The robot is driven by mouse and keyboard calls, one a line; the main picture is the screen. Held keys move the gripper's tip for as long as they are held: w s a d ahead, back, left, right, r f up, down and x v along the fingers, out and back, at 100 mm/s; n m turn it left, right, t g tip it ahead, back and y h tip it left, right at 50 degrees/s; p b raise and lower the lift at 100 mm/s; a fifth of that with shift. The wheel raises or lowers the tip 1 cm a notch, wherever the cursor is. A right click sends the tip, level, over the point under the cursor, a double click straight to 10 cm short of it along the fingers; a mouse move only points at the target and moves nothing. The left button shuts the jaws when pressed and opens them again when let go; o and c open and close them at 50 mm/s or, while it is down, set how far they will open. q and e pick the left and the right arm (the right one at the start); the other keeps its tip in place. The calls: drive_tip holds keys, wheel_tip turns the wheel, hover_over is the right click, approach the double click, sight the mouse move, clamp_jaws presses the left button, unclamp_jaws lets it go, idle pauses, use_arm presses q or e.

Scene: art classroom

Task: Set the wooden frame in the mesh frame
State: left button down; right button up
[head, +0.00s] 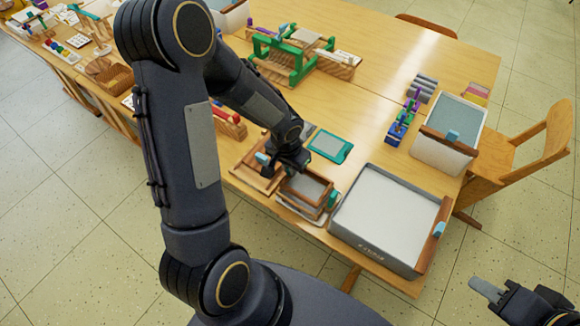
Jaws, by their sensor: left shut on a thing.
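The mesh frame (307,188), a small wooden-edged frame with a grey screen, is at the table's near edge. The wooden frame appears to be the brown rim (318,208) at the mesh frame, tight against or just over it; I cannot tell whether it is seated. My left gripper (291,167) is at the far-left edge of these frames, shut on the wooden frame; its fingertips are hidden. My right gripper (490,290) is at the lower right, off the table, with only one grey finger clear.
A brown wooden tray (243,177) sits just left of the frames, and a large grey-white vat (382,215) stands close on the right. A teal-edged screen (331,146) lies behind. A white bin (447,145) stands at the right edge. A green press (290,55) is farther back.

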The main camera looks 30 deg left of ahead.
use_arm(q)
drive_tip(key=shift+f, duration=0.2)
drive_tip(key=shift+f+b, duration=0.65)
drive_tip(key=shift+b, duration=0.25)
drive_tip(key=shift+f+b, duration=0.6)
drive_tip(key=shift+b, duration=0.3)
idle(1.0)
idle(0.3)
drive_tip(key=c, duration=1.5)
unclamp_jaws()
drive_tip(key=shift+o, duration=0.2)
drive_tip(key=shift+s+r+p, duration=0.1)
drive_tip(key=shift+s+r, duration=0.05)
drive_tip(key=shift+r, duration=1.15)
drive_tip(key=shift+s+r+p, duration=0.1)
drive_tip(key=shift+s+r, duration=0.1)
drive_tip(key=shift+r, duration=1.1)
drive_tip(key=shift+s+r+p, duration=0.1)
drive_tip(key=shift+s+r, duration=0.05)
drive_tip(key=shift+r, duration=1.15)
drive_tip(key=shift+r, duration=0.1)
